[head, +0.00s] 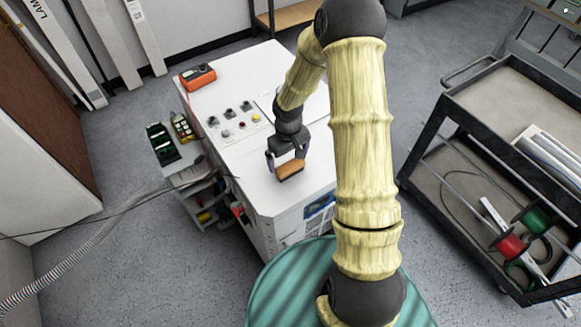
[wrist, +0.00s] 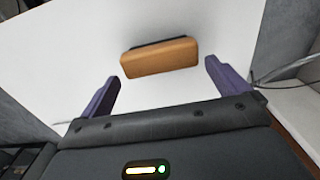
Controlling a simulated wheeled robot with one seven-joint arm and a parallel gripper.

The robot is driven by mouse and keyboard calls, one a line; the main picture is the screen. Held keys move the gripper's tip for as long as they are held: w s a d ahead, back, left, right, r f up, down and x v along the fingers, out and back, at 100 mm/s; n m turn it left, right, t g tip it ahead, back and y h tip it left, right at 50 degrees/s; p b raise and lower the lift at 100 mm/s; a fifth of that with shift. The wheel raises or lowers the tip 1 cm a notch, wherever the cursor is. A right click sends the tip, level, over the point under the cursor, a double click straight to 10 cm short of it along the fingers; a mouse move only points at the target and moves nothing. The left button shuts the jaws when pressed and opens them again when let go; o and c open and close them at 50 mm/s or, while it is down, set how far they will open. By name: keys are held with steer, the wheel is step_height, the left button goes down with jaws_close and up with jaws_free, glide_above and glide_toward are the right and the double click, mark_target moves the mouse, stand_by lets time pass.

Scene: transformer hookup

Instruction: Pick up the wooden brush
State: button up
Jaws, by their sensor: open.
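The wooden brush (head: 290,169) lies on the white top of the cabinet (head: 235,85), near its front edge. It is an orange-brown block with a dark strip along one side. In the wrist view the brush (wrist: 160,57) lies beyond the fingertips, roughly midway between them. My gripper (head: 285,160) is just above the brush, with its purple fingers apart. In the wrist view my gripper (wrist: 162,72) is open with nothing between its fingers. I cannot tell the exact height of the fingertips above the top.
An orange meter (head: 197,77) sits at the cabinet's far left corner. Several knobs and buttons (head: 228,133) are on the top left of the brush. A dark cart (head: 480,125) with cable spools stands to the right. The white top around the brush is clear.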

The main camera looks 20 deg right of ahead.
mark_target(290, 164)
steer(key=shift+s+f, duration=0.2)
steer(key=shift+f, duration=0.35)
step_height(290, 164, down, 4)
steer(key=shift+s+d+f+p, duration=0.1)
steer(key=shift+s+p, duration=0.05)
steer(key=shift+p, duration=0.55)
steer(key=c, duration=0.7)
